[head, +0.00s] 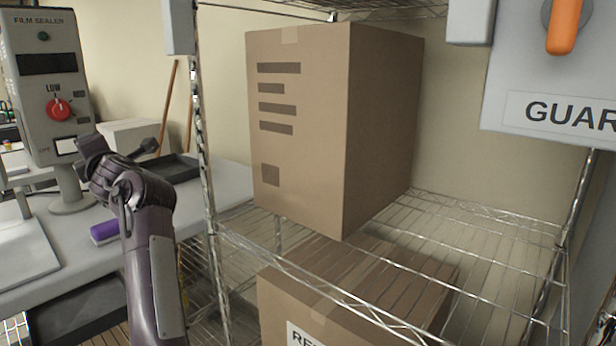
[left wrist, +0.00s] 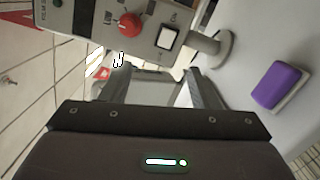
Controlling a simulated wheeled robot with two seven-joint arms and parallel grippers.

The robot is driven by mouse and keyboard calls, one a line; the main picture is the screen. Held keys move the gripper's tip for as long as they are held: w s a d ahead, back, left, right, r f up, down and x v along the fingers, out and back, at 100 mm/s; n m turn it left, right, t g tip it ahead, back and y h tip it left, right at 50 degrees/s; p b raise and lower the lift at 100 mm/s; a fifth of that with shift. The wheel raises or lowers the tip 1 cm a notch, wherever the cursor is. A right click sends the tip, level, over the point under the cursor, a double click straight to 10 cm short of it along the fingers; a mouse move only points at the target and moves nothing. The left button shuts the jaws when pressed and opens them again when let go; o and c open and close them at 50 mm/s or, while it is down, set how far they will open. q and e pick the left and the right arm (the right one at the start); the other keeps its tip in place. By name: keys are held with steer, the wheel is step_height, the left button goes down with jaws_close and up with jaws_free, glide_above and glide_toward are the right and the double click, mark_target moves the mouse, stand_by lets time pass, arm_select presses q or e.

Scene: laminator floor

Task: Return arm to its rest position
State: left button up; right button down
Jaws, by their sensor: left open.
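My left arm comes up from the lower left in the head view, and its gripper (head: 118,150) is in front of the film sealer (head: 46,88). In the left wrist view the open, empty gripper (left wrist: 155,75) points toward the lower part of the sealer panel (left wrist: 95,22). The red knob (left wrist: 130,24) and white button (left wrist: 168,38) lie beyond the fingertips. I cannot tell whether a finger touches the panel. My right gripper is not in view.
A purple block (head: 104,231) lies on the grey table (head: 225,190) beside my arm. A dark tray (head: 172,168) is behind. A wire shelf (head: 480,238) holds a large cardboard box (head: 305,130), with another box (head: 300,312) below. A GUARD panel (head: 545,100) with an orange handle hangs right.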

arm_select(q)
steer(key=s+d+f+m+h, duration=0.35)
steer(key=f+m, duration=0.25)
steer(key=f, duration=0.4)
steer(key=s+d+f+m+h, duration=0.3)
steer(key=s+d+f+m, duration=0.15)
steer(key=f+m, duration=0.35)
steer(key=s+d+f+m+h, duration=0.3)
steer(key=d+f+m, duration=0.15)
steer(key=f, duration=0.65)
steer(key=s+d+f+m+g+h, duration=0.1)
steer(key=s+d+f+m+g, duration=0.3)
steer(key=s, duration=0.5)
steer(key=s+d+f+m+g+h, duration=0.1)
steer(key=s+d+f+m+g, duration=0.1)
steer(key=s+d+f+m, duration=0.6)
steer(key=s+d+f+m+g+h, duration=0.1)
steer(key=s+f+m+g+h, duration=0.15)
steer(key=s, duration=0.85)
step_height(320, 180, down, 28)
steer(key=g, duration=0.2)
steer(key=s+a+f, duration=0.2)
steer(key=s+f, duration=0.8)
steer(key=s+a+f+g+y, duration=0.1)
steer(key=s+a+f, duration=0.1)
steer(key=s+f, duration=0.7)
steer(key=shift+s+f+n, duration=0.3)
steer(key=shift+s+f, duration=0.1)
steer(key=shift+s, duration=0.75)
steer(key=shift+c, duration=0.4)
